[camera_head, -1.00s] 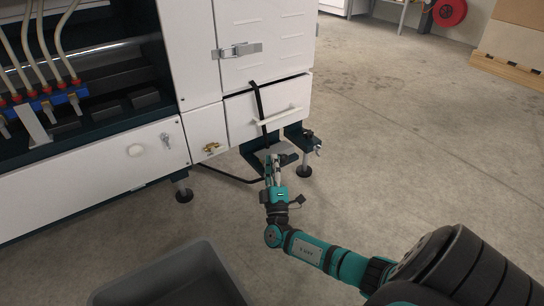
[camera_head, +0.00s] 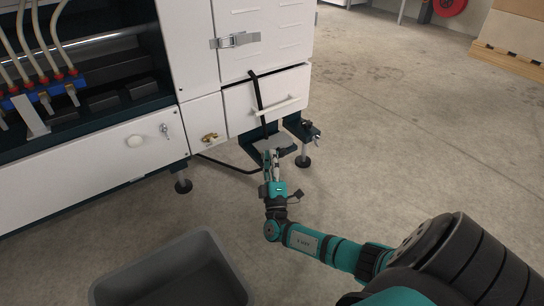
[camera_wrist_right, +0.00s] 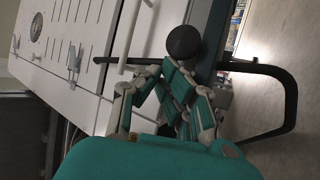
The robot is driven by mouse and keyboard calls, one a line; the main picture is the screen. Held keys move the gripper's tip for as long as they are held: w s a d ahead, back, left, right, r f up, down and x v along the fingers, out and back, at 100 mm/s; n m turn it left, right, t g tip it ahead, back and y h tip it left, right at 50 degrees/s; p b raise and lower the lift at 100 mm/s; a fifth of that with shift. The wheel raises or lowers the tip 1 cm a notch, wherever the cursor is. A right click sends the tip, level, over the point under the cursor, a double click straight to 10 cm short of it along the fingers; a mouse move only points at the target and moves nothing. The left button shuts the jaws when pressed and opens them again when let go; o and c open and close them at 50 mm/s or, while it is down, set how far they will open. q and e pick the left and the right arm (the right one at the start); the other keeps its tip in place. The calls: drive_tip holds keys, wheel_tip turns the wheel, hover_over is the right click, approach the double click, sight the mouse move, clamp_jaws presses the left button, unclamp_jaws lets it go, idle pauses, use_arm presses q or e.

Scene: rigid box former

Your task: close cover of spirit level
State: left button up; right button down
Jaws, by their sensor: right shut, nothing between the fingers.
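The spirit level and its cover are too small to make out for certain. A flat grey plate (camera_head: 276,143) sits on the dark bracket low at the machine's corner, under the white drawer. A small black fitting (camera_head: 309,128) stands on the bracket's right end. My right gripper (camera_head: 270,154) is shut and empty at the front edge of the grey plate; whether it touches is unclear. In the right wrist view my fingers (camera_wrist_right: 166,76) are together, just below a black round knob (camera_wrist_right: 184,42). My left gripper is not in view.
The white machine (camera_head: 85,188) fills the left, with a drawer handle (camera_head: 277,106) above the bracket and a levelling foot (camera_head: 303,161) below. A black cable (camera_head: 228,167) runs beside it. A grey bin (camera_head: 215,245) stands in front.

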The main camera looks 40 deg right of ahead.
drive_tip(key=shift+d+f, duration=0.1)
drive_tip(key=shift+f, duration=0.05)
drive_tip(key=s+a+f, duration=0.2)
drive_tip(key=s+a, duration=0.8)
drive_tip(key=s, duration=0.3)
drive_tip(key=shift+s+f, duration=0.15)
